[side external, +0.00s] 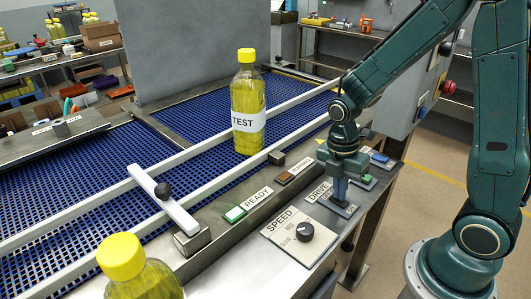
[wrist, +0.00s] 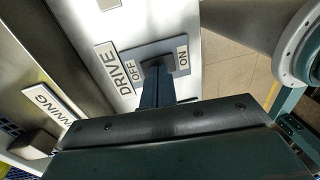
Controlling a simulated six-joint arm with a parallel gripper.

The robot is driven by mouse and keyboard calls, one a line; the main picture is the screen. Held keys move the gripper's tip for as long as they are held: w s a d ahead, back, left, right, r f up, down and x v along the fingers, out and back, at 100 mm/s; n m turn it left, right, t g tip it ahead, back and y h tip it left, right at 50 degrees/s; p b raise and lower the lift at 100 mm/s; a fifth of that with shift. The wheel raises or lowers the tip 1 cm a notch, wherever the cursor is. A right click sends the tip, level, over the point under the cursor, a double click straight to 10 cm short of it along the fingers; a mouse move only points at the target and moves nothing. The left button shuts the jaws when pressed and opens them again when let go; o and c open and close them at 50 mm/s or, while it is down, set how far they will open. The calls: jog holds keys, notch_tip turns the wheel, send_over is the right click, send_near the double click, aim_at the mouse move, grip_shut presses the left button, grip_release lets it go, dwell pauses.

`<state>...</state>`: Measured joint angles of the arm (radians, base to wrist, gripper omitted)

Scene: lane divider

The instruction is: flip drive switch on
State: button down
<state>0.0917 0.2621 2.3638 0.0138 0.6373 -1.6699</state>
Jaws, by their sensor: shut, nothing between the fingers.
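The drive switch plate (side external: 348,210) lies on the console beside its DRIVE label (side external: 318,192). In the wrist view my gripper's fingertips (wrist: 157,68) are in front of the middle of the plate and hide the switch lever. I cannot tell which way the lever leans or whether the fingers touch it.
A speed panel with a dark knob (side external: 305,231) lies just left of the switch. The READY light (side external: 235,214) is green; the RUNNING light (side external: 284,178) looks dark. A TEST bottle (side external: 248,105) stands on the blue conveyor (side external: 200,162), beyond a white lane divider (side external: 163,200).

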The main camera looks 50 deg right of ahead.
aim_at(344, 203)
jog(key=shift+r, duration=0.1)
notch_tip(344, 203, up, 14)
jog(key=s, duration=0.1)
jog(key=shift+s, duration=0.35)
dwell(0.4)
dwell(0.4)
jog(key=s+a+r+m+t, duration=0.1)
jog(key=s+r+m+t, duration=0.1)
jog(key=m, duration=0.7)
jog(key=s+a+r+m+t, duration=0.2)
jog(key=s+m+t, duration=0.3)
jog(key=m, duration=0.4)
jog(key=shift+s+r, duration=0.55)
jog(key=shift+r, duration=0.05)
